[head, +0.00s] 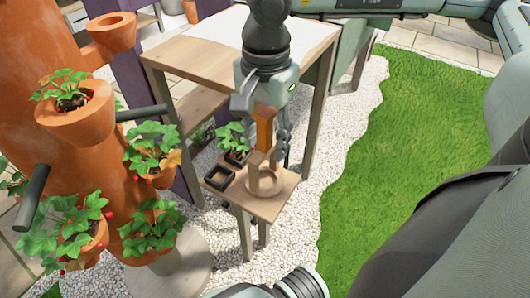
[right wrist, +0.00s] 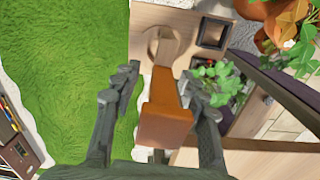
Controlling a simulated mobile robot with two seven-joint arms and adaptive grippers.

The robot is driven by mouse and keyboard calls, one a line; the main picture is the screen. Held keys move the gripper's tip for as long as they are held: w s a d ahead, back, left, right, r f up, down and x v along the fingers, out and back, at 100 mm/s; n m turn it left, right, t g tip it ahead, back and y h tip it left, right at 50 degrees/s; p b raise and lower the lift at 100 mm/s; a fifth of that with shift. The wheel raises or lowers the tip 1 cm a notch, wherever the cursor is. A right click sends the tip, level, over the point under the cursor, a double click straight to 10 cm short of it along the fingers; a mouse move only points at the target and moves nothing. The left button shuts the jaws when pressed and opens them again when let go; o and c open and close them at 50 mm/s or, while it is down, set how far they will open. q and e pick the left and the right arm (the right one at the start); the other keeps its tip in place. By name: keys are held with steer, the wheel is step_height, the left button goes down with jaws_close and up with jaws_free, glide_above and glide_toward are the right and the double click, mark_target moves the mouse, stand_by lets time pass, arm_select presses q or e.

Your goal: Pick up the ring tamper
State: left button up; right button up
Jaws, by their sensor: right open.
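The ring tamper (head: 265,182) has a pale wooden ring at its foot and an orange-brown handle that stands upright. It stands on a small wooden side shelf (head: 284,203). My right gripper (head: 263,126) points down over it, open, with a finger on either side of the handle. In the right wrist view the handle (right wrist: 166,108) lies between the spread fingers (right wrist: 160,82), with visible gaps on both sides. Part of the handle's top is hidden behind the gripper in the head view. My left gripper does not show.
Small black square pots (head: 221,177) and a seedling (head: 232,136) stand close to the left of the tamper. A terracotta tower planter (head: 70,125) with strawberry plants rises at left. The workbench (head: 190,59) is behind. Lawn (head: 430,110) lies open at right.

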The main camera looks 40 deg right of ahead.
steer(key=shift+f, duration=0.5)
jaws_close()
steer(key=shift+r, duration=0.15)
